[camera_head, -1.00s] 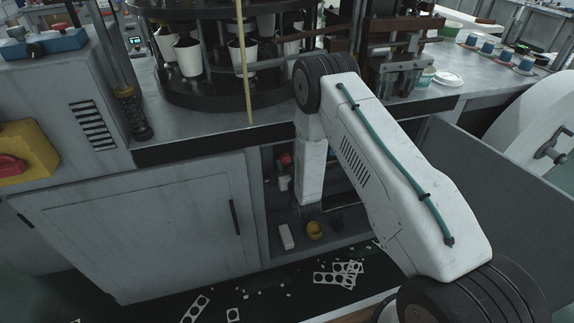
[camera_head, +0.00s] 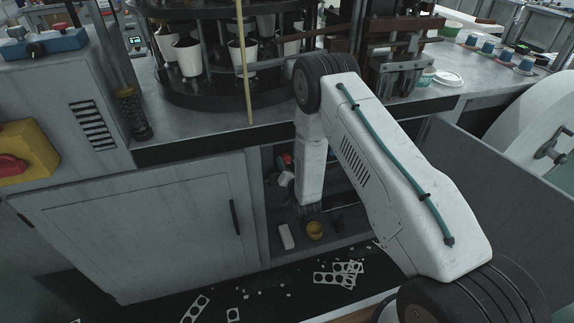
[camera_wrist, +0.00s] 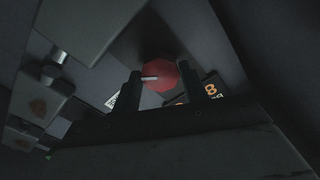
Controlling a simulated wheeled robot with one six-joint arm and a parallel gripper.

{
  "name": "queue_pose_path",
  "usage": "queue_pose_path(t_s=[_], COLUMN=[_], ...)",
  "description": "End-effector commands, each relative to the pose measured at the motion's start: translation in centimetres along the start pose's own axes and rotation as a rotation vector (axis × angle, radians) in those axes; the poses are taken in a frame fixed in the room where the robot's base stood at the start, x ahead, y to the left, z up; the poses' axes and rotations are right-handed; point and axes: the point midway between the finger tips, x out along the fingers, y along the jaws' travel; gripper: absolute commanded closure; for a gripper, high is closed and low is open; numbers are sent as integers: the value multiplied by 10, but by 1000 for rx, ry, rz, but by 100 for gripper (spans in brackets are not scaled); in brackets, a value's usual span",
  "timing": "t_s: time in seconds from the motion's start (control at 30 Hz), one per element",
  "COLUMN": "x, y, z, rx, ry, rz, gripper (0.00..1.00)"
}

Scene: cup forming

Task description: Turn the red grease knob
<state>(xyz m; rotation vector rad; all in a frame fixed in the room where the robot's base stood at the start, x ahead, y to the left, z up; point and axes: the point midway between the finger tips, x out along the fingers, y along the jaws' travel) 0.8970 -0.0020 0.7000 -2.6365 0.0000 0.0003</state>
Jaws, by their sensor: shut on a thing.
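The red knob (camera_wrist: 165,82) is a faceted disc with a short white mark pointing left in the wrist view. My gripper (camera_wrist: 159,70) has one dark finger on each side of it and is shut on it. In the head view a small red spot, which looks like the knob (camera_head: 286,160), shows inside the open lower bay of the machine. My wrist partly blocks the view there, and the fingers cannot be made out.
A yellow object (camera_head: 315,230) and a white block (camera_head: 287,237) sit on the bay floor. A closed cabinet door (camera_head: 150,220) stands left of the bay.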

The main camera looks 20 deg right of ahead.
Motion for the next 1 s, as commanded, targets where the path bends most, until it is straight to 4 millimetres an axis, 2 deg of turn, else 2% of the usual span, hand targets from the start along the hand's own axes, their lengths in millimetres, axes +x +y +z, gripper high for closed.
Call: queue_pose_path(t_s=[0.33, 0.9, 0.93, 1.0], x=[0, 0, 0, 0], y=[0, 0, 0, 0], z=[0, 0, 0, 0], rx=[167, 203, 203, 203], ry=[0, 0, 0, 0], rz=[1, 1, 1, 1], gripper=[80, 80, 54, 35])
